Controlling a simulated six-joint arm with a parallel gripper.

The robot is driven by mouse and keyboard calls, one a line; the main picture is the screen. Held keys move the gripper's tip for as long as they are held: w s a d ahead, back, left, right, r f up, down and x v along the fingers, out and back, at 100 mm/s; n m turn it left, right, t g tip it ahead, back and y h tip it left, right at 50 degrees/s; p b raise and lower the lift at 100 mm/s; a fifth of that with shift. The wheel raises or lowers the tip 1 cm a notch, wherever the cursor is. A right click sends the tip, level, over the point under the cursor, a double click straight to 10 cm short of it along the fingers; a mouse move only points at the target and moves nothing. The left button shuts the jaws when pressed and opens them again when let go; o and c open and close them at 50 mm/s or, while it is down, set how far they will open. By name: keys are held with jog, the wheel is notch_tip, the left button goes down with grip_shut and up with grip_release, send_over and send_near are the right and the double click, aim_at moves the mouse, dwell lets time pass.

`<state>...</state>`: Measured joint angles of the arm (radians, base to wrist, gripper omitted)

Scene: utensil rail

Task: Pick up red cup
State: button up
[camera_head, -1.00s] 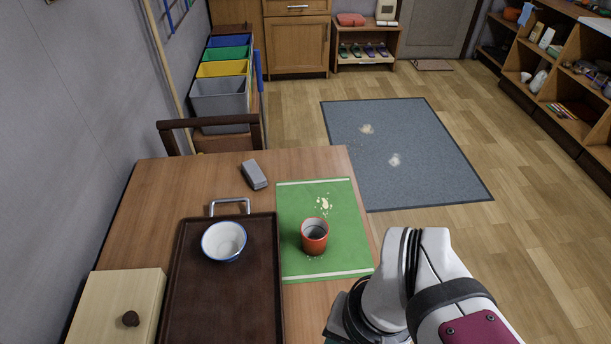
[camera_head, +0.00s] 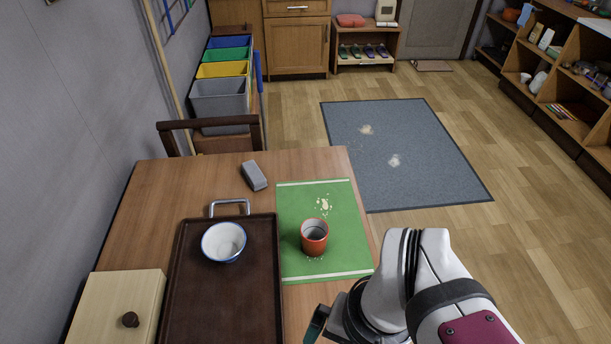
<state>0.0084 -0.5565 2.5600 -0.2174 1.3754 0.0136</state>
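The red cup (camera_head: 315,238) stands upright on the green placemat (camera_head: 345,205), near its lower middle. My gripper (camera_head: 318,323) is only partly in view at the bottom edge, right of the tray and nearer to me than the cup. A dark finger-like part of it shows, apart from the cup. The rest is cut off by the frame and hidden by my arm, so I cannot see whether it is open or shut.
Left of the mat, a dark tray (camera_head: 220,300) with a metal handle holds a white bowl with a blue rim (camera_head: 224,241). A grey block (camera_head: 254,175) lies behind it. A wooden box (camera_head: 118,300) stands at the left. Pale crumbs (camera_head: 324,204) lie behind the cup.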

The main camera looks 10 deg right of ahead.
jog(key=w+f+t+h, duration=0.1)
jog(key=w+f+t, duration=0.25)
jog(key=w, duration=0.55)
jog(key=w+f+t, duration=0.2)
jog(key=w+f, duration=0.2)
jog(key=w, duration=0.6)
jog(key=n+t+h, duration=0.1)
jog(key=t+h, duration=0.1)
jog(key=t, duration=0.2)
send_near(314, 226)
jog(key=shift+w+d+f+n+t, duration=0.1)
jog(key=shift+w+d+n+t, duration=0.4)
jog(key=shift+w+d+t, duration=0.6)
jog(key=f+n, duration=0.1)
jog(key=s+a+f+n+t, duration=0.1)
jog(key=f+n+t, duration=0.1)
jog(key=f, duration=0.1)
jog(key=shift+s+a, duration=0.3)
jog(key=shift+a, duration=0.1)
jog(key=x, duration=0.7)
jog(key=shift+w+f, duration=0.1)
jog(key=shift+f, duration=0.1)
jog(key=c, duration=1.3)
jog(key=shift+r, duration=0.1)
